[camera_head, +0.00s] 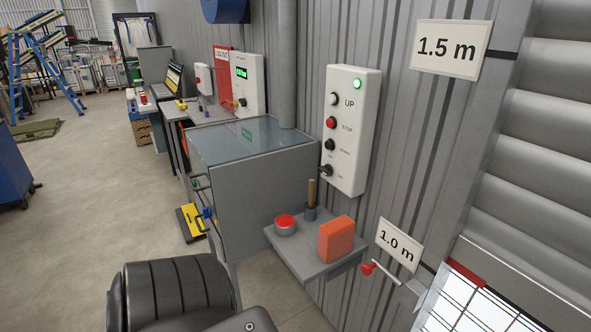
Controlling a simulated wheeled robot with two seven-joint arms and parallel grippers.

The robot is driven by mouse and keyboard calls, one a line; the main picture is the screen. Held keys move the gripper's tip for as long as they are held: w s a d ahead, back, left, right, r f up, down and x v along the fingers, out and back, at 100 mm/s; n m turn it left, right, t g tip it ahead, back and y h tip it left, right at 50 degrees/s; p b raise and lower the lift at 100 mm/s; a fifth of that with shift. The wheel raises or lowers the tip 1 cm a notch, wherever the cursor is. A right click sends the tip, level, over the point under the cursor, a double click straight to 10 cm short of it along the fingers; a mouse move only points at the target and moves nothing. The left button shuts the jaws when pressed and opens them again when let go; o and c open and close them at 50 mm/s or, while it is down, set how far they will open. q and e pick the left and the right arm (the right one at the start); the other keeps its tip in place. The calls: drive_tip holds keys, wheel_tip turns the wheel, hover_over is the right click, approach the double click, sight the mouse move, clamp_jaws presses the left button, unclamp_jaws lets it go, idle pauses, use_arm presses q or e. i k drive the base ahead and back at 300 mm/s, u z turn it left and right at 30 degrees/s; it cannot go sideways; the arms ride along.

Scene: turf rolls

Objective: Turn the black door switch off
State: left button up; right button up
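A white door control box (346,130) is mounted on the corrugated wall right of centre. A green light (357,84) glows at its top right. Below are a pale button by the word UP, a red STOP button (331,122) and a black button (330,145). The black door switch (326,170) is the lowest control, a dark rotary knob; its label and exact setting are too small to read. Neither of my grippers shows in the head view, and nothing touches the box.
A red-ended lever (368,268) juts out lower right. Open floor lies left.

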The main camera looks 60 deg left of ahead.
sight(327, 170)
drive_tip(key=u, duration=0.95)
